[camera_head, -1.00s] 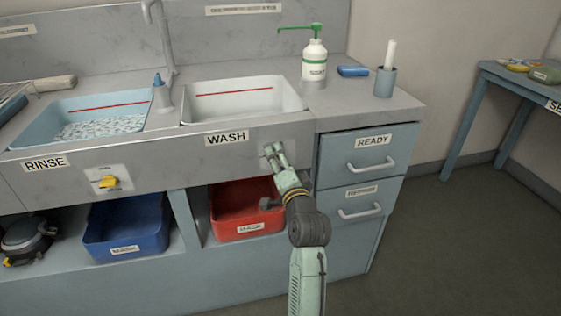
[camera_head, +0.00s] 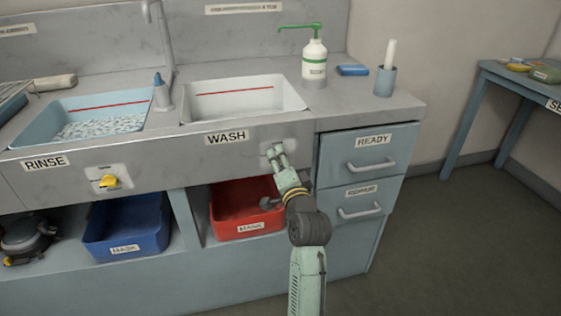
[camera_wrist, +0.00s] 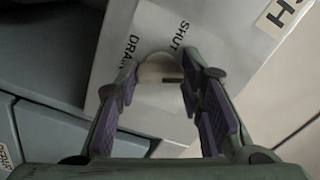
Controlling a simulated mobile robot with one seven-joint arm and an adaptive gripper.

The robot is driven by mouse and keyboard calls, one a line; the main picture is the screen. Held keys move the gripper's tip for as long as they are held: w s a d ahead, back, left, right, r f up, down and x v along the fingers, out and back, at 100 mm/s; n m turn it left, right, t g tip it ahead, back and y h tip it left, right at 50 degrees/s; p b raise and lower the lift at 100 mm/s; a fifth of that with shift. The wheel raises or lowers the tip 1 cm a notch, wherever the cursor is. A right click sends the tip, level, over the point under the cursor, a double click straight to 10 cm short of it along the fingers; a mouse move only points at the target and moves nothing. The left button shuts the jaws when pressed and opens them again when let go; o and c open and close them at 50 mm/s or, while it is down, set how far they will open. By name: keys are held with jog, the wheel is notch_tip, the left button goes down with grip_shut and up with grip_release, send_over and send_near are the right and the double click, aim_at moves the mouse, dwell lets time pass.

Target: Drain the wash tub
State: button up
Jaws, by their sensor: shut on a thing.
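The wash tub (camera_head: 245,104) is the white basin above the WASH label in the head view, with a red line inside; it looks empty of foam. Below and right of that label, my gripper (camera_head: 273,150) is at a pale plate on the sink front. In the wrist view, this plate (camera_wrist: 150,30) reads SHUT and DRAIN, and my gripper (camera_wrist: 158,85) has its fingers around a pale round drain knob (camera_wrist: 160,68) with a dark mark. The fingers are shut on the knob and hide part of it.
The rinse tub (camera_head: 90,120) at left holds foamy water and has a yellow knob (camera_head: 109,181) on its front. A red bin (camera_head: 235,205) and a blue bin (camera_head: 125,228) stand on the shelf below. Drawers (camera_head: 365,165) are close right of my gripper.

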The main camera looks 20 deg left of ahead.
jog(key=shift+n, duration=0.3)
jog(key=shift+n+b, duration=1.45)
jog(key=shift+n, duration=2.15)
jog(key=o, duration=1.2)
jog(key=shift+c, duration=0.2)
